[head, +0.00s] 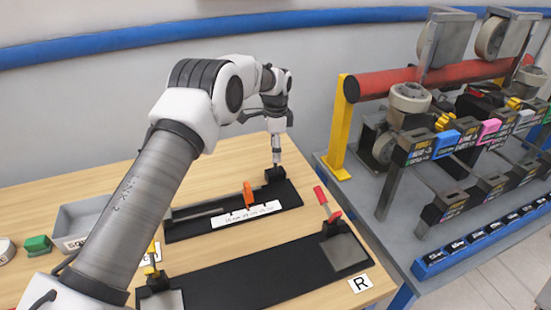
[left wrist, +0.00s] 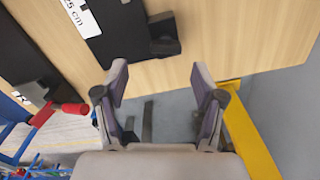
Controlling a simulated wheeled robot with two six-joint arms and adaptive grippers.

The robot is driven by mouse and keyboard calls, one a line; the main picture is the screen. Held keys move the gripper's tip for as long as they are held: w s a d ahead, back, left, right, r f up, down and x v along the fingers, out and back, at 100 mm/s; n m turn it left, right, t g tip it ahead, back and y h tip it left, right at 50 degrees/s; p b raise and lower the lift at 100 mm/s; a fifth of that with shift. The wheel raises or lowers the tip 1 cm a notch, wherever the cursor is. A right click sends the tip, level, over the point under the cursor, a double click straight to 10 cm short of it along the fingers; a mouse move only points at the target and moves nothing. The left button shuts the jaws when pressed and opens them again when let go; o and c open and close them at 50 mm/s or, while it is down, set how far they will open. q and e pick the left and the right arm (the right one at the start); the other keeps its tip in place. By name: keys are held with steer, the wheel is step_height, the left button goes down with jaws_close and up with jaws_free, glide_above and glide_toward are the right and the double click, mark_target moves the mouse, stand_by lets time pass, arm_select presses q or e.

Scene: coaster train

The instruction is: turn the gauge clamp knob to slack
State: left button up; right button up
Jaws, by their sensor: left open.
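The gauge is a black base (head: 185,231) with a white centimetre scale (head: 253,215), on the wooden table. An upright orange piece (head: 248,194) behind the scale looks like the clamp knob; its setting is too small to read. My left gripper (head: 277,158) points down over the gauge's far right end, by a black end block (head: 275,174), right of the orange piece and apart from it. In the left wrist view the left gripper (left wrist: 161,85) is open with nothing between its fingers. The end block (left wrist: 163,36) and scale (left wrist: 76,16) show there; the orange piece does not. My right gripper is not in view.
A second black fixture (head: 235,283) with a red-handled clamp (head: 321,199) and an R label (head: 359,284) lies in front. A grey bin (head: 80,222) and green block (head: 38,245) stand left. A yellow post (head: 342,125) and grey rack stand right, beyond the table's edge.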

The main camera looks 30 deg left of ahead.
mark_target(275, 167)
arm_select(q)
steer(key=f, duration=0.4)
steer(key=w+f+p, duration=0.1)
steer(key=f, duration=0.1)
steer(key=shift+a, duration=0.35)
steer(key=shift+s+d+r, duration=0.15)
steer(key=shift+s, duration=0.1)
steer(key=c, duration=1.1)
steer(key=shift+c, duration=0.2)
